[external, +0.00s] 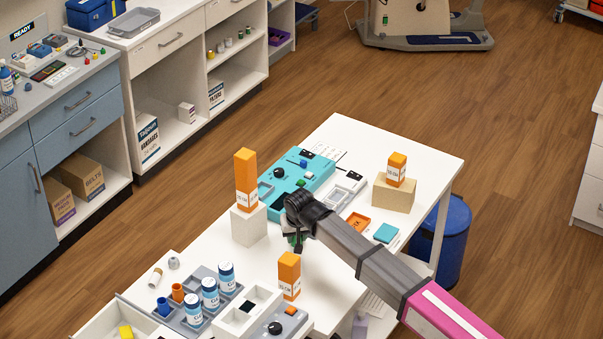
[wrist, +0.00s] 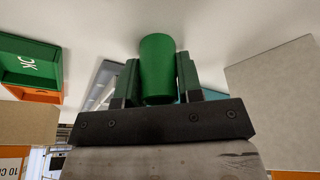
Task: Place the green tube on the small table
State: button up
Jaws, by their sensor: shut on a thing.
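My gripper (wrist: 158,82) is shut on the green tube (wrist: 157,58), which stands out between the two dark fingers in the wrist view. In the external view my gripper (external: 295,243) is low over the middle of the white table (external: 434,163), just right of a white block (external: 249,226). There the tube is mostly hidden by my arm and fingers. White surface shows around the tube in the wrist view. I cannot tell whether the tube touches it.
A tall orange box (external: 246,170) stands on the white block, close left of my gripper. Another orange box (external: 289,274) stands just in front. A teal device (external: 290,177) lies behind. Blue-and-white bottles (external: 227,276) stand at front left. The table's far right corner is clear.

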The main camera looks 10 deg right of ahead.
jog(key=shift+r, duration=0.1)
jog(key=shift+r, duration=0.6)
notch_tip(320, 180, up, 3)
jog(key=shift+f, duration=0.1)
jog(key=s+a+r, duration=0.5)
jog(key=s+r, duration=0.2)
jog(key=s, duration=0.3)
jog(key=d+r+m+h, duration=0.1)
jog(key=d+r+m, duration=0.2)
jog(key=d, duration=4.3)
jog(key=s+f+n+y, duration=0.1)
jog(key=s+f+n, duration=0.2)
jog(key=f, duration=1.2)
jog(key=shift+s+d+f, duration=0.2)
jog(key=shift+s+f, duration=0.2)
jog(key=shift+s, duration=0.2)
